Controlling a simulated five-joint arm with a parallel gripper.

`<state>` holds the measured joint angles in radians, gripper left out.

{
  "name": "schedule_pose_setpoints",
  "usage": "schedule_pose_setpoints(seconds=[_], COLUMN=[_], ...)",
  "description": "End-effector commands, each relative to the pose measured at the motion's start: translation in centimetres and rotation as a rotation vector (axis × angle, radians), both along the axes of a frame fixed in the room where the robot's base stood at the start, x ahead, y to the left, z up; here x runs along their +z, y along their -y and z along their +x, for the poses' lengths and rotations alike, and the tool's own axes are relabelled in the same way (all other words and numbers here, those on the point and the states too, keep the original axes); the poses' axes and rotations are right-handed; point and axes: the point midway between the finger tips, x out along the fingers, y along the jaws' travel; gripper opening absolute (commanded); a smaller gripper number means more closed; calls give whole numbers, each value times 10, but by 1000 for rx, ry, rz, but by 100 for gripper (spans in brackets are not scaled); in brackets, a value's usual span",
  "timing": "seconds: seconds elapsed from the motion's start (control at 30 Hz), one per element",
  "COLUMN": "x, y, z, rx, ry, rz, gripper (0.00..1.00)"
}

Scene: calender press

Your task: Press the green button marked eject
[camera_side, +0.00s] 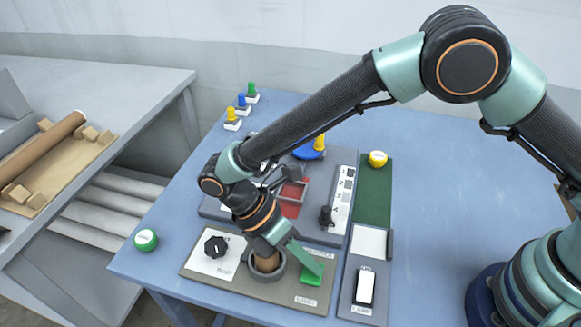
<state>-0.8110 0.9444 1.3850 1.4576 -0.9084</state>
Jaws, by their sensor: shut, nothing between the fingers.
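The green eject button (312,274) is a square cap on the grey-brown panel (238,285) at the front of the blue table, with a label below it that appears to read EJECT. My gripper (308,265) is shut and empty. It points down and to the right, with its green fingertips at the upper edge of the button. I cannot tell whether the fingertips touch the button or hover just above it. The fingers hide part of the panel behind the button.
A grey ring with a brown piece (266,262) stands left of the button, beside my gripper. A black knob (215,246) is farther left. A white rocker switch (365,287) is on the right panel. A round green-and-white button (145,240) sits at the table's left. The table's right side is clear.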

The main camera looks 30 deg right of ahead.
Motion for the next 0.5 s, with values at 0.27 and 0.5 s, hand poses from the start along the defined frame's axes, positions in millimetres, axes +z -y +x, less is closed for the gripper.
schedule_pose_setpoints(seconds=[0.27,0.5], x=[-3,-7], y=[0,0], z=[0,0], rx=[0,0], ry=[0,0], rz=[0,0], gripper=[0,0])
